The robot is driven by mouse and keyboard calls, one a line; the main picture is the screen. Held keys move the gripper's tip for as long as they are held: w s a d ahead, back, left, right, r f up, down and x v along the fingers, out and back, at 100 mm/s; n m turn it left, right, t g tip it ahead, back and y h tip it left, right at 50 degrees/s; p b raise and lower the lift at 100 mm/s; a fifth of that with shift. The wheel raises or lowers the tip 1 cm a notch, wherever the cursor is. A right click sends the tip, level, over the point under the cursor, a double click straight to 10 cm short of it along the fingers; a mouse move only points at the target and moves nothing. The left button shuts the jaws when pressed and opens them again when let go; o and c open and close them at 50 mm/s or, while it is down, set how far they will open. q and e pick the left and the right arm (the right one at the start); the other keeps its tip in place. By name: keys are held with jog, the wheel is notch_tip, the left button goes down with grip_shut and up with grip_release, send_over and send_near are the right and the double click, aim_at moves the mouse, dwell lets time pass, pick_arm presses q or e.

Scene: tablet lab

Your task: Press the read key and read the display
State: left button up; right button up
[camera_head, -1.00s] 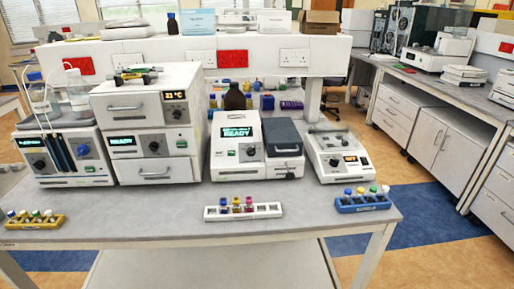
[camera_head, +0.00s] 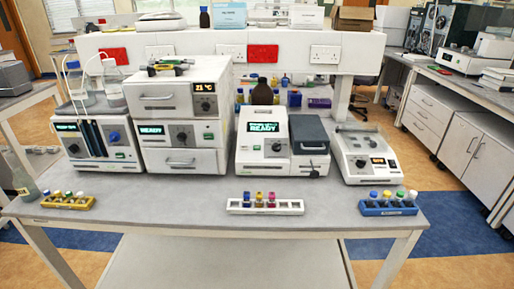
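Several lab instruments stand in a row on a grey bench. A white instrument (camera_head: 264,151) in the middle right has a lit display (camera_head: 264,127) that shows "READY" in green under a smaller line I cannot read, with a knob and a small green key (camera_head: 279,158) on its front. The stacked unit (camera_head: 181,118) to its left has a "READY" display (camera_head: 151,129) and an orange display (camera_head: 205,87) reading about 21 °C. A low white instrument (camera_head: 366,152) at right has a small orange display (camera_head: 378,161). I cannot tell which key is the read key. Neither gripper is in view.
A white rack (camera_head: 265,207) with small coloured-cap vials, a blue rack (camera_head: 391,207) and a yellow rack (camera_head: 67,203) sit along the bench's front edge. A bottle (camera_head: 25,186) stands at the left corner. The bench (camera_head: 167,196) between the racks is clear.

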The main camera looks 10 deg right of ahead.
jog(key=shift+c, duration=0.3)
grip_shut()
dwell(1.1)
